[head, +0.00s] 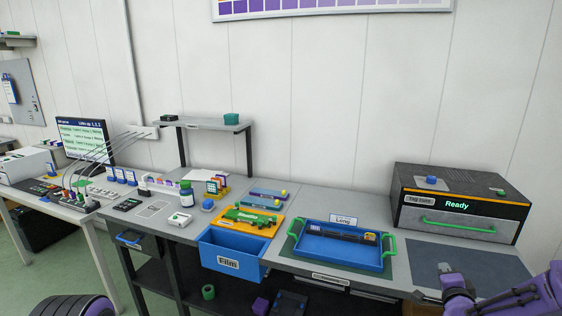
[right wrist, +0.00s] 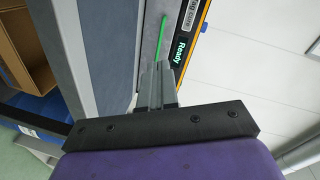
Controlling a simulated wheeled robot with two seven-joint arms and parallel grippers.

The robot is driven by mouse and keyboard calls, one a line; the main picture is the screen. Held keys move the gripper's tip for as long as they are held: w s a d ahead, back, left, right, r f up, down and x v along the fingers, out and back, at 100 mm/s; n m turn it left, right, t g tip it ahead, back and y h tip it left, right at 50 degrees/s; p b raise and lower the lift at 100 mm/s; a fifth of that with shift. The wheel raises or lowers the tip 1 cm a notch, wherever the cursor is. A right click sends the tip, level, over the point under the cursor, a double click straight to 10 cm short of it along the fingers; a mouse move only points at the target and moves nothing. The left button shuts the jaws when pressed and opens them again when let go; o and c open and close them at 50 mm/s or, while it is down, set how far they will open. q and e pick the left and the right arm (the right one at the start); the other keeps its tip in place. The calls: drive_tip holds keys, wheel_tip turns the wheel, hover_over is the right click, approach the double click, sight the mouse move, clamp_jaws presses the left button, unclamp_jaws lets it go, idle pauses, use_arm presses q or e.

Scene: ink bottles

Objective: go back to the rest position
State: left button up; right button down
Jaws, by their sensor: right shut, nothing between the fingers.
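My right gripper (head: 446,269) is at the lower right of the head view, over the front right of the bench and in front of the oven-like box (head: 460,205). In the right wrist view its two fingers (right wrist: 160,70) are together with nothing between them. The box's green handle (right wrist: 162,35) and "Ready" display show beyond the fingertips there, apart from them as far as I can tell. My left gripper is not in view.
The blue tray (head: 385,268) labelled "Long" holds a dark bar, left of my right gripper. A blue "Film" bin (head: 230,262), an orange tray (head: 227,224) and a bottle (head: 187,195) stand further left. A dark mat (head: 480,262) lies clear before the box.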

drive_tip(key=s+a+f+n+g+y+b, duration=0.1)
drive_tip(key=s+a+f+n+g, duration=0.1)
drive_tip(key=s+a+f, duration=0.35)
drive_tip(key=s+a+f+n+g+y+b, duration=0.1)
drive_tip(key=s+a+f+n+b, duration=0.15)
drive_tip(key=f, duration=0.55)
drive_tip(key=s+a+f+n+g+b, duration=0.1)
drive_tip(key=s+a+f+n+g, duration=0.15)
drive_tip(key=s+f, duration=0.3)
drive_tip(key=s+a+f+n+g+b, duration=0.2)
drive_tip(key=s+f, duration=0.6)
drive_tip(key=s, duration=0.4)
drive_tip(key=s+a+f+n+g+y+b, duration=0.1)
drive_tip(key=s+a+f+n+g+b, duration=0.2)
drive_tip(key=s+a+f, duration=0.3)
drive_tip(key=s+f+g, duration=0.1)
drive_tip(key=s+f, duration=0.2)
drive_tip(key=s, duration=0.3)
drive_tip(key=shift+s+a, duration=0.15)
